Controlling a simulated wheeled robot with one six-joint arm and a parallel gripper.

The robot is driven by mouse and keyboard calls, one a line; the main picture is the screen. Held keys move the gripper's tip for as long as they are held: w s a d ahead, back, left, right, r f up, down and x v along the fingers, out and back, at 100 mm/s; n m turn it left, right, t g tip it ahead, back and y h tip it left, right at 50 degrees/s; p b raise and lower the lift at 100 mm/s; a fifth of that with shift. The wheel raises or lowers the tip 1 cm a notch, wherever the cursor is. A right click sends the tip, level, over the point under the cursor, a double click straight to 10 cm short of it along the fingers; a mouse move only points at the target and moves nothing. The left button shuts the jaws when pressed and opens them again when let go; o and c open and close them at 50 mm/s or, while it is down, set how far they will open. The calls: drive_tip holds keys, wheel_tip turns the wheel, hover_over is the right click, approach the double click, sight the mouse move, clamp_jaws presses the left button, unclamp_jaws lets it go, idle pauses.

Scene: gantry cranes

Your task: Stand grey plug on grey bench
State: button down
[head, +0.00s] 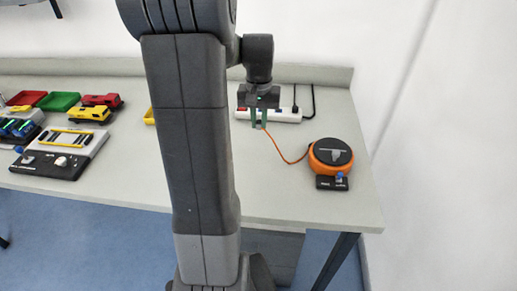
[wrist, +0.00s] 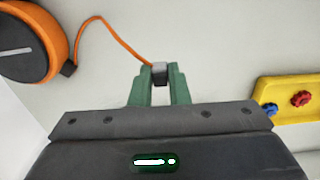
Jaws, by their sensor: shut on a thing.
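The grey plug (wrist: 160,73) sits between the green fingertips of my gripper (wrist: 162,88) in the wrist view. My gripper (head: 259,118) is shut on it, with the fingers pointing down over the bench in the head view. An orange cable (wrist: 122,41) runs from the plug to an orange reel (wrist: 52,22). The grey bench (head: 285,190) lies below. The plug is tiny in the head view, and I cannot tell whether it touches the bench.
The orange and black reel (head: 331,155) stands at the bench's right end. A white power strip (head: 285,115) lies behind my gripper. Yellow toy vehicles (head: 90,113), trays and a black-and-white device (head: 60,158) stand at left. The bench front is clear near my gripper.

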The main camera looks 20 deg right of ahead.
sight(259, 120)
wheel_tip(259, 120, down, 9)
drive_tip(key=shift+r, duration=0.15)
idle(0.4)
drive_tip(key=shift+f, duration=0.2)
drive_tip(key=c, duration=1.4)
unclamp_jaws()
drive_tip(key=shift+r, duration=0.1)
wheel_tip(259, 120, up, 12)
drive_tip(key=shift+r, duration=0.15)
